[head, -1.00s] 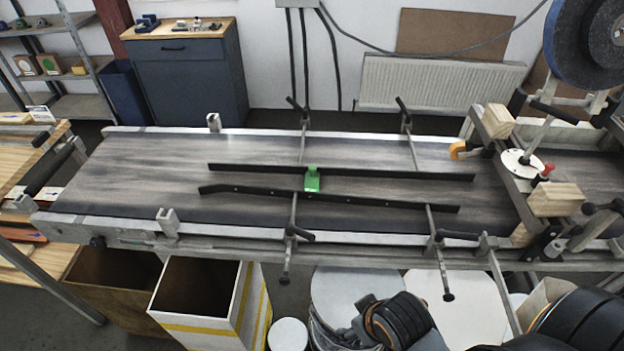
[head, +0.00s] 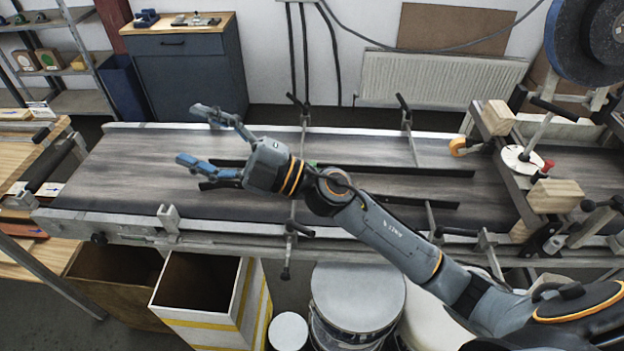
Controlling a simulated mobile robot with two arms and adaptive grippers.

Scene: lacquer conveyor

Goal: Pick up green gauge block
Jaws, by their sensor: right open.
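The green gauge block (head: 312,164) is almost wholly hidden behind my right arm in the head view. Only a small bit of green shows at the dark guide rails on the conveyor belt (head: 130,170). My right gripper (head: 192,134) is open and empty over the belt, left of the block, with its fingers spread and pointing left. My right forearm and wrist cross over the rails. My left gripper is not in view.
Two dark guide rails (head: 420,171) run along the belt on clamped rods. A wooden-block fixture (head: 555,196) and a large dark wheel stand at the right. Open bins (head: 205,285) and round drums (head: 357,297) stand below the near edge. The belt's left part is clear.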

